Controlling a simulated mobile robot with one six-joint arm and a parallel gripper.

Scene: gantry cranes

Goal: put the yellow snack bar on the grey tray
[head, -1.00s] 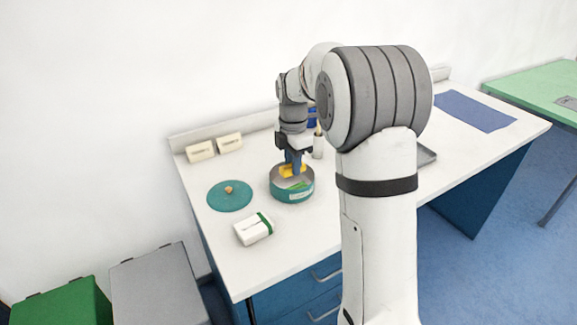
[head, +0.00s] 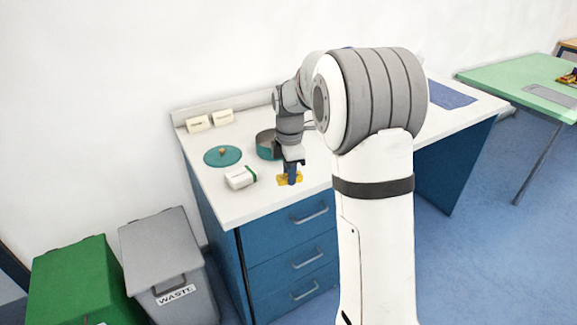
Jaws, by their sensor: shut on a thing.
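The yellow snack bar (head: 283,180) is held in my gripper (head: 291,180), which is shut on it. Both are above the front part of the white desk, in front of the round teal tin (head: 266,146) and right of a white box with a green band (head: 240,177). A flat grey piece (head: 551,97) lies on the green table at the far right; I cannot tell if it is the grey tray. No other grey tray shows on the visible part of the desk, and my arm hides some of it.
A teal round lid (head: 222,156) lies left of the tin. A grey waste bin (head: 165,255) and a green bin (head: 80,285) stand left.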

